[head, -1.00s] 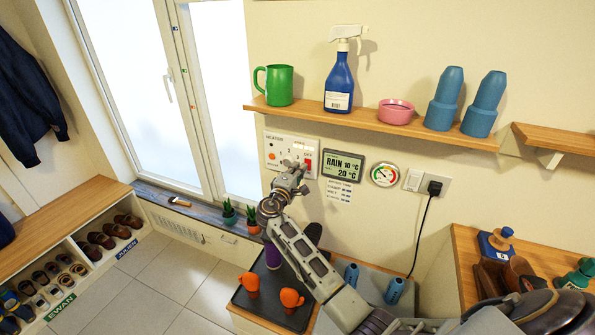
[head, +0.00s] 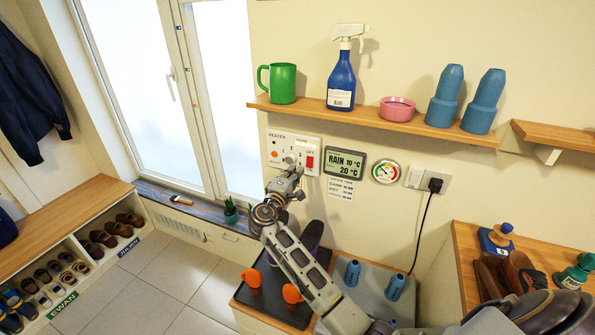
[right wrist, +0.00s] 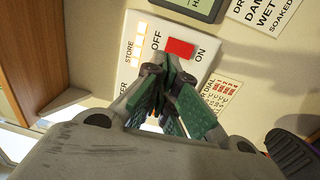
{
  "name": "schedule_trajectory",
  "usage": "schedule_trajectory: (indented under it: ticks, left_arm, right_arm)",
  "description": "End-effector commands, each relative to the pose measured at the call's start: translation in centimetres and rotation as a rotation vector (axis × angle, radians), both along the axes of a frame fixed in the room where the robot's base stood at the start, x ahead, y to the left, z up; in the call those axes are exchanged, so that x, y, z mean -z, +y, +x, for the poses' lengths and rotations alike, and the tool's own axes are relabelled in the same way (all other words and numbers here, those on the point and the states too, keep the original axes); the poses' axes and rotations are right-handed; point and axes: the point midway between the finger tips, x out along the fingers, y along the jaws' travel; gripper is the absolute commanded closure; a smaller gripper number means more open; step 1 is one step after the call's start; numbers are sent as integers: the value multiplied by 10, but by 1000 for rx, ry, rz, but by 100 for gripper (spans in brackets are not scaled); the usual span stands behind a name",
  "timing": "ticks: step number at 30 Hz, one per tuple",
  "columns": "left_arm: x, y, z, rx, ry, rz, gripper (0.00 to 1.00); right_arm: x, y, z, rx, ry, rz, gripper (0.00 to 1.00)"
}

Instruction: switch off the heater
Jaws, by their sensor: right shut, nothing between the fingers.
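The heater panel (head: 281,154) is a white plate on the wall below the shelf, with an orange dot, a dial area and a red switch (head: 310,161) at its right under an OFF label. My right gripper (head: 291,180) is shut and empty, just below and in front of the panel. In the right wrist view, the red switch (right wrist: 180,48) lies between the words OFF and ON, beyond the closed fingertips (right wrist: 160,82); a small gap seems to separate them. I cannot tell which way the switch is tipped. My left gripper is not in view.
A weather display (head: 345,163), a round gauge (head: 386,172) and a plugged socket (head: 431,183) are right of the panel. The shelf (head: 365,122) above holds a green mug, spray bottle, pink bowl and blue cups. A dark tray (head: 270,309) with orange items lies below my arm.

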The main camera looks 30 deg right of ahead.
Motion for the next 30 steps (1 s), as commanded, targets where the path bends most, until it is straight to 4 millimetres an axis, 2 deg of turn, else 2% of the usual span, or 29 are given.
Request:
schedule_trajectory:
  ticks: [6,12,30]
  left_arm:
    - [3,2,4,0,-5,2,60]
    - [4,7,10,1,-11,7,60]
    - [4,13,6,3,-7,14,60]
  right_arm:
    - [-2,24,-21,-1,1,2,100]
    - [-5,38,-34,0,1,1,100]
    - [-7,43,-38,0,1,1,100]
